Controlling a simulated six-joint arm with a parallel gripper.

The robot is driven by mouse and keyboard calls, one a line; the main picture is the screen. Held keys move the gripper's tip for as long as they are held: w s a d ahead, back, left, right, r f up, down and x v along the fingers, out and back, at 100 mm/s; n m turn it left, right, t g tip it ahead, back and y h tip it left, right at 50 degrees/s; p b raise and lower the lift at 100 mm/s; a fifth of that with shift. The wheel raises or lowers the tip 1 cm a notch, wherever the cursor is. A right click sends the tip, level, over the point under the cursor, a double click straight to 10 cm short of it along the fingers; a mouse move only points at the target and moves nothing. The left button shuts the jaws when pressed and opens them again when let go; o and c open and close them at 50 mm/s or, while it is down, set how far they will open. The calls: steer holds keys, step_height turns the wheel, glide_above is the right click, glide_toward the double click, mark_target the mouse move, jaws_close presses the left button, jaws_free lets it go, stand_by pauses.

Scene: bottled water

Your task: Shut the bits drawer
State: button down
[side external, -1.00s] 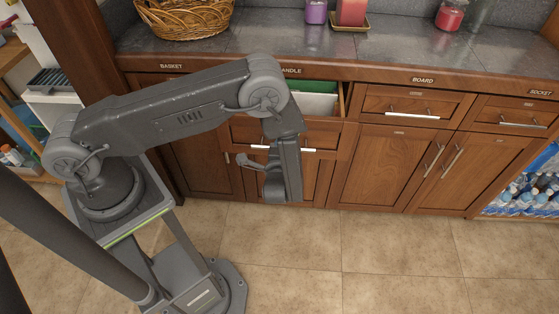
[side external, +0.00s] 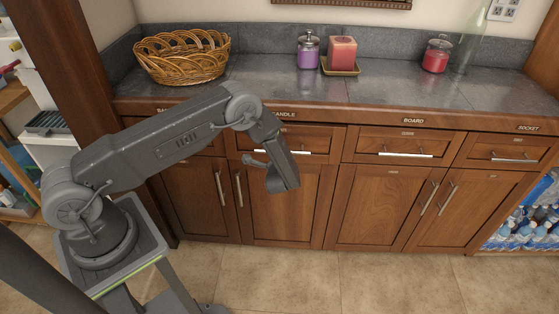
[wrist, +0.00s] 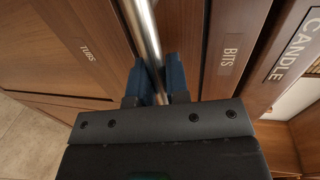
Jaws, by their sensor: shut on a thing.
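The bits drawer is the wooden drawer front (side external: 318,142) below the CANDLE label in the side view. Its front looks flush, or nearly so, with its neighbours, and no inside shows there. The BITS label (wrist: 229,55) is close in the wrist view. My gripper (wrist: 157,80) has its two blue fingers shut on the metal bar handle (wrist: 143,30). In the side view my forearm and wrist cover part of the drawer front, and the fingertips are hidden.
The stone counter (side external: 380,95) above holds a wicker basket (side external: 182,57), a purple jar (side external: 309,50), a pink candle (side external: 341,53) on a tray and a red jar (side external: 437,56). Another drawer (side external: 403,146) and cupboard doors are shut. The tiled floor (side external: 330,285) in front is clear.

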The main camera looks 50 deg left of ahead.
steer(key=shift+w+a+r, duration=0.1)
steer(key=shift+w+a, duration=0.55)
steer(key=c, duration=1.1)
jaws_free()
steer(key=v, duration=1.3)
steer(key=shift+s+d+r, duration=0.1)
steer(key=shift+s+d, duration=0.2)
